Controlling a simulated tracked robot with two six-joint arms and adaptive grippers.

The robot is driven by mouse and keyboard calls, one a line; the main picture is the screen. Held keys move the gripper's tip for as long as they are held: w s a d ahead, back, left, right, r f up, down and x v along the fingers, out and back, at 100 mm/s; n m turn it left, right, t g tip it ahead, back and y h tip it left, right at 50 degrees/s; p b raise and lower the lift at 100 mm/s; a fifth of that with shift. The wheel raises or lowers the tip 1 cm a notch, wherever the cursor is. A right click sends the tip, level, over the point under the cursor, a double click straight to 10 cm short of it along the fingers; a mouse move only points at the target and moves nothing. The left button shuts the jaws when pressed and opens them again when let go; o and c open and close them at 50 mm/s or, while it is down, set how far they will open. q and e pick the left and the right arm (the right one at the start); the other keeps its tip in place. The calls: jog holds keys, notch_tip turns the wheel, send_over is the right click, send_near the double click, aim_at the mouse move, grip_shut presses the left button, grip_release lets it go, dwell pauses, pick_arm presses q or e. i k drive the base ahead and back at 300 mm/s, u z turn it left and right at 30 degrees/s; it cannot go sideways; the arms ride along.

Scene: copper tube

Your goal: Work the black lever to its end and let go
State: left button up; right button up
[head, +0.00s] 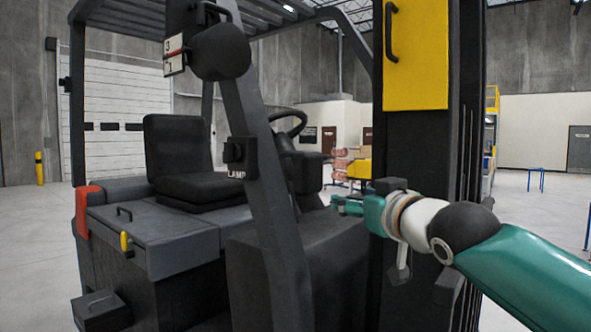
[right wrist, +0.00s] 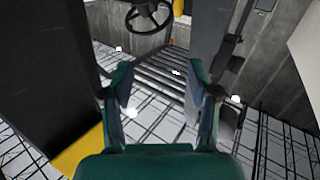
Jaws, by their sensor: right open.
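A black rounded knob (head: 221,52) is at the top of the forklift's slanted front post, beside a small white plate (head: 174,56) marked 0 and 1 with a red line. It looks like the black lever's part, but I cannot tell its exact position. My right gripper (head: 342,205) reaches in from the right past the mast, well below and to the right of the knob, apart from it. In the right wrist view its two fingers (right wrist: 161,92) stand apart with nothing between them. My left gripper is not in view.
A black box labelled LAMP (head: 240,157) sits lower on the post (head: 268,190). The dark mast (head: 425,150) with a yellow panel (head: 416,55) stands close to my right arm. The seat (head: 185,165) and steering wheel (head: 289,124) are behind the post.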

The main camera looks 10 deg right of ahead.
aim_at(288, 170)
jog(key=i, duration=1.15)
jog(key=u, duration=0.1)
